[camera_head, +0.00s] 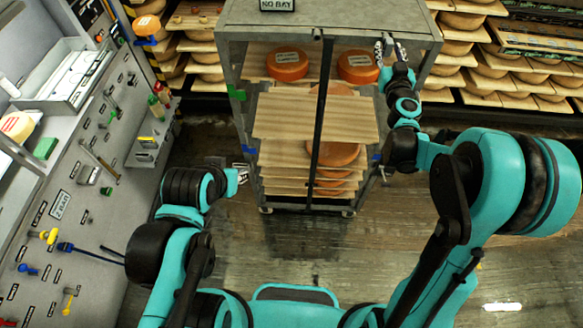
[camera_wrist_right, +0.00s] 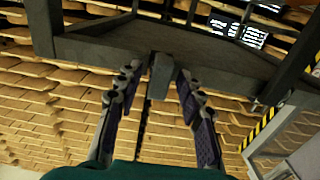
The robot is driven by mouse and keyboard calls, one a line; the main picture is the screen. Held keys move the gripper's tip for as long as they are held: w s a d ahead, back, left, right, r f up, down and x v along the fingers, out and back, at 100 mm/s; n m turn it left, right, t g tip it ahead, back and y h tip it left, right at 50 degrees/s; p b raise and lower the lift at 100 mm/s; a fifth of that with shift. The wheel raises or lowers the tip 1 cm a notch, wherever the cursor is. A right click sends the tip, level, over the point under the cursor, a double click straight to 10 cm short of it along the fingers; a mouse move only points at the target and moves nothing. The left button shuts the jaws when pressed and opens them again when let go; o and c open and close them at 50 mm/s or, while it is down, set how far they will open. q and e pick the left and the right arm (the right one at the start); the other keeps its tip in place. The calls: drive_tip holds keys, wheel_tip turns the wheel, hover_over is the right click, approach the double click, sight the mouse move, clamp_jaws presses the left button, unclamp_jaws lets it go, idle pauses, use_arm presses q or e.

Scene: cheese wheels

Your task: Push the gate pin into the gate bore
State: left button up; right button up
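A wheeled grey cart (camera_head: 400,25) with cheese on wooden boards stands ahead. A thin dark upright bar (camera_head: 322,90), perhaps its gate, crosses the front. I cannot clearly make out the gate pin or bore. My right gripper (camera_head: 391,48) is at the cart's upper right, by the top edge. In the right wrist view, its fingers (camera_wrist_right: 157,80) are apart, with a grey block-like part (camera_wrist_right: 162,75) of the frame between them; I see no clear contact. My left gripper (camera_head: 241,173) is low beside the cart's left front side; its fingers are too small to judge.
Orange cheese wheels (camera_head: 288,65) sit on the cart's upper level. A tool wall (camera_head: 100,150) with hanging tools is at the left. Racks of boards (camera_head: 500,75) with cheeses fill the back. The floor (camera_head: 290,240) in front of the cart is clear.

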sight(389, 51)
clamp_jaws()
drive_tip(key=shift+s, duration=0.2)
drive_tip(key=shift+s, duration=0.7)
drive_tip(key=shift+s, duration=0.15)
drive_tip(key=shift+s+d, duration=0.1)
drive_tip(key=shift+s, duration=1.35)
drive_tip(key=shift+s, duration=0.4)
